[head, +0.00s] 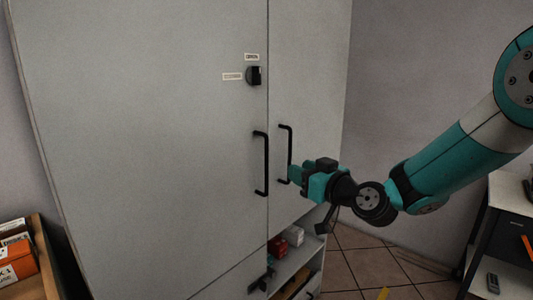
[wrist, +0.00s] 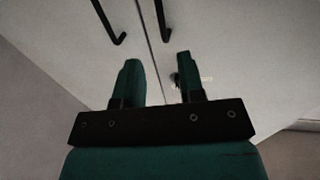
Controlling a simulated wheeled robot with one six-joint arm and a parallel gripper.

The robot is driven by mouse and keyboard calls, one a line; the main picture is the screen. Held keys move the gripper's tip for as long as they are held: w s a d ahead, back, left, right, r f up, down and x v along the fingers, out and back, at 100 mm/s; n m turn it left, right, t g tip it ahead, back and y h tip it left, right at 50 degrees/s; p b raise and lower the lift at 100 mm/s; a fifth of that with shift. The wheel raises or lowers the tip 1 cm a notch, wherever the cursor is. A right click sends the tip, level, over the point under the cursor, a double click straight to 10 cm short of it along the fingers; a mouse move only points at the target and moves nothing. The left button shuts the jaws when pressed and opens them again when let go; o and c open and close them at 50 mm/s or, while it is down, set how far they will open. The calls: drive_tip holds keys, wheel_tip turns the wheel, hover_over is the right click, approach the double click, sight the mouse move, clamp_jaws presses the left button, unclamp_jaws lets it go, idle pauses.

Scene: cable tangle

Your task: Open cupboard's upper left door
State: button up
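The grey cupboard's upper left door (head: 150,130) looks closed, level with the right door (head: 310,80). The left door has a black vertical bar handle (head: 266,163) and a black knob (head: 254,75) with small labels, one reading OPEN. The right door has a similar handle (head: 286,140). My gripper (head: 294,174) is beside the lower end of the right door's handle in the head view; contact cannot be told. In the wrist view its two teal fingers (wrist: 160,80) are apart with nothing between them. That view looks inverted, with the left door's handle (wrist: 162,22) above the fingers.
Below the doors is an open shelf (head: 290,265) with small red and white boxes. A wooden crate with orange boxes (head: 15,262) stands at the far left. A dark drawer unit (head: 505,225) stands at the right. Tiled floor (head: 350,260) shows between.

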drive_tip(key=p+x, duration=0.4)
drive_tip(key=x, duration=1)
clamp_jaws()
